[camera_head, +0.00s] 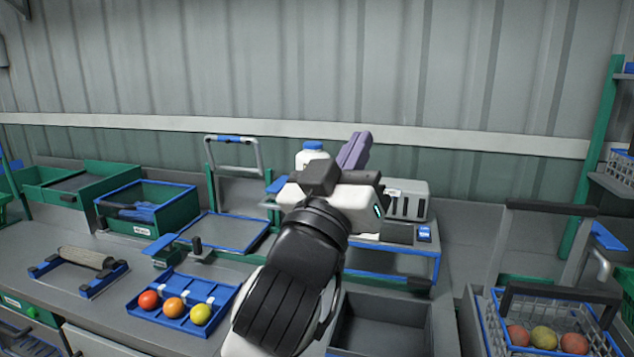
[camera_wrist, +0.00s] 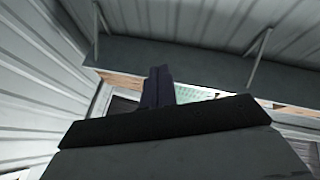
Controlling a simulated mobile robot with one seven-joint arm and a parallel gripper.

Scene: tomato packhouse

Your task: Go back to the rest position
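My gripper (camera_head: 360,137) is raised in front of the back wall, above the workbench, at the middle of the head view. Its two purple fingers point up and lie side by side with no gap that I can see. In the wrist view the dark fingers (camera_wrist: 160,72) also stand together, with nothing visible between them. My arm hides part of the bench behind it.
A blue tray (camera_head: 150,322) with three tomatoes sits on the bench at left. A green bin (camera_head: 177,218), a white bottle (camera_head: 312,152) and a grey boxy device (camera_head: 412,188) stand farther back. A basket of tomatoes (camera_head: 492,338) is at right. The space around my gripper is open.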

